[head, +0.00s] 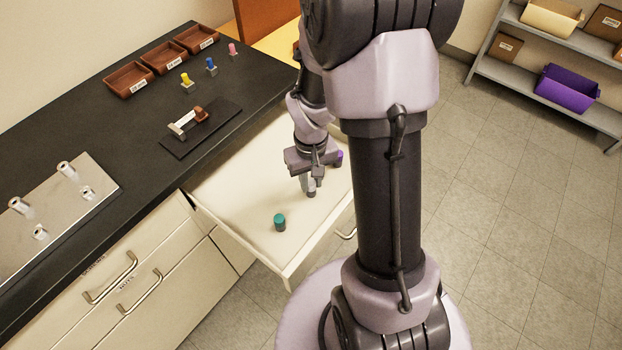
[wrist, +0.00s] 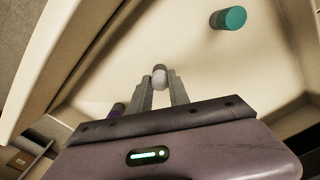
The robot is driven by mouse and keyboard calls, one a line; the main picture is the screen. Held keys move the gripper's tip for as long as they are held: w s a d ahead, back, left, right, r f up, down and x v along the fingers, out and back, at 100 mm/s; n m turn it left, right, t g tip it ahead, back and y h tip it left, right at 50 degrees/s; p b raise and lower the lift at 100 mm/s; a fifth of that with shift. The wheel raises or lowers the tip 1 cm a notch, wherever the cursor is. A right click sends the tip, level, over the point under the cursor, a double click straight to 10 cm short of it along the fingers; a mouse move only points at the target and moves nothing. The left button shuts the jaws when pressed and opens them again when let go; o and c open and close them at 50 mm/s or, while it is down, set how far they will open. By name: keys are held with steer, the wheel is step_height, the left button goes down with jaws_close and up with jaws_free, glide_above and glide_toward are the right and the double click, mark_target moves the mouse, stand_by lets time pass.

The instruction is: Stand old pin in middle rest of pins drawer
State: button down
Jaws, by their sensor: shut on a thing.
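The pins drawer (head: 238,190) stands open, with a pale, flat floor. A teal pin (head: 279,222) stands in it toward the front left and also shows in the wrist view (wrist: 228,18). A purple pin (head: 339,156) stands on the other side, partly hidden by my gripper. My gripper (head: 311,187) points down into the drawer between these two pins. In the wrist view its fingers are shut on a pin with a pale grey rounded end (wrist: 160,72), taken as the old pin. I cannot tell whether its foot touches the drawer floor. The middle rest is hidden.
The black bench (head: 90,120) beside the drawer holds brown trays (head: 128,79), yellow, blue and pink pins, a dark plate with a small device (head: 188,122), and a metal plate (head: 75,212) with several pale posts. A shelf (head: 560,80) stands far right.

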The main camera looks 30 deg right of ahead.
mark_target(311, 183)
steer(key=c, duration=1.1)
jaws_free()
steer(key=shift+f, duration=0.1)
steer(key=shift+c, duration=0.2)
steer(key=shift+c, duration=0.5)
step_height(311, 183, up, 7)
steer(key=p, duration=0.6)
step_height(311, 183, up, 18)
steer(key=p, duration=0.7)
steer(key=shift+f, duration=0.25)
